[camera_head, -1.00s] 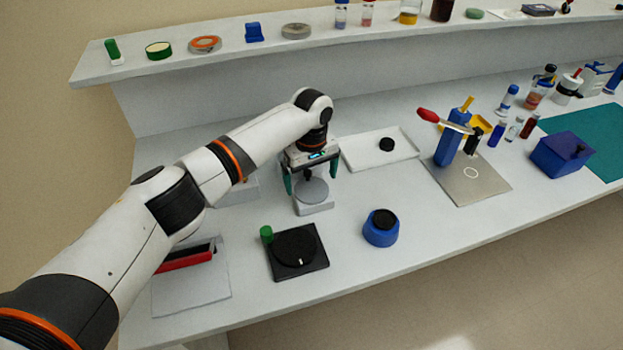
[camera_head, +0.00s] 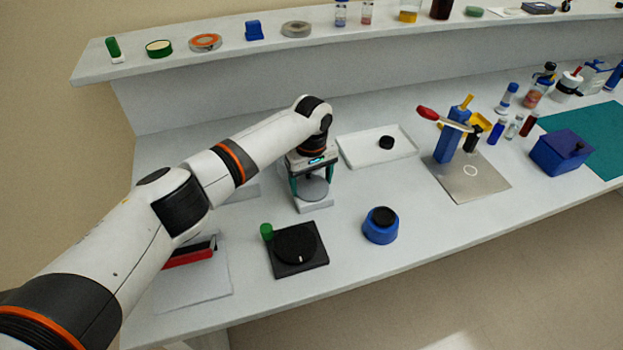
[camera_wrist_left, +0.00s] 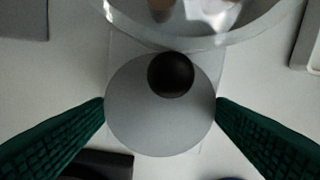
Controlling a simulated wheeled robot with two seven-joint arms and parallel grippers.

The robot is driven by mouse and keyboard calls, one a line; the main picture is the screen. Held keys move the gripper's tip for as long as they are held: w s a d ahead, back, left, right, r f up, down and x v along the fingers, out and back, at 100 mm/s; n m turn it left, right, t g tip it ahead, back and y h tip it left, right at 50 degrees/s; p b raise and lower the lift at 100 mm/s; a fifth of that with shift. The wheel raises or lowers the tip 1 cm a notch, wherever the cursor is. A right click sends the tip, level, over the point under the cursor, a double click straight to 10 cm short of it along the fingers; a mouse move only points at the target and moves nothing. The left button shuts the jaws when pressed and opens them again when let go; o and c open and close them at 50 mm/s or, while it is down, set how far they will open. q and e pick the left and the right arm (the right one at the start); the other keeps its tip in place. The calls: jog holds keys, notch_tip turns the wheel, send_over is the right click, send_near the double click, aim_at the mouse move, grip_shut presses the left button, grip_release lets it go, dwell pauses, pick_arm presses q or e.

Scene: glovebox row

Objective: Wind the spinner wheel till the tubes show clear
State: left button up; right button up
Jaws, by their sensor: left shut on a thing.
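The spinner wheel (camera_head: 314,189) is a flat grey disc on a white base (camera_head: 316,206) near the middle of the bench. In the left wrist view the wheel (camera_wrist_left: 150,125) has a dark round knob (camera_wrist_left: 171,75) near its top edge. My left gripper (camera_head: 312,184) points down over it, with green fingers touching opposite sides of the disc's rim; it is shut on the wheel. A clear curved rim (camera_wrist_left: 195,40) crosses the top of the wrist view with brownish and pale shapes inside; I cannot make out the tubes' contents. My right gripper is not in view.
A black plate with a dial (camera_head: 297,262) and green knob, and a blue round pot (camera_head: 381,232), stand in front. A white tray (camera_head: 352,155) lies right behind. A blue post with a red-handled lever (camera_head: 447,142) stands further right. A shelf (camera_head: 220,62) runs behind.

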aim_at(312, 186)
pick_arm(q)
jog(key=shift+r+m, duration=0.1)
jog(key=shift+m, duration=0.2)
jog(key=shift+m+p, duration=0.4)
jog(key=shift+m, duration=0.2)
jog(key=m, duration=0.2)
jog(key=shift+m+p, duration=0.3)
jog(key=shift+p, duration=0.05)
jog(key=m+p, duration=0.1)
jog(key=m, duration=0.5)
jog(key=shift+d, duration=0.1)
jog(key=o, duration=1)
notch_tip(312, 186, up, 12)
jog(key=b, duration=0.1)
jog(key=shift+b, duration=0.35)
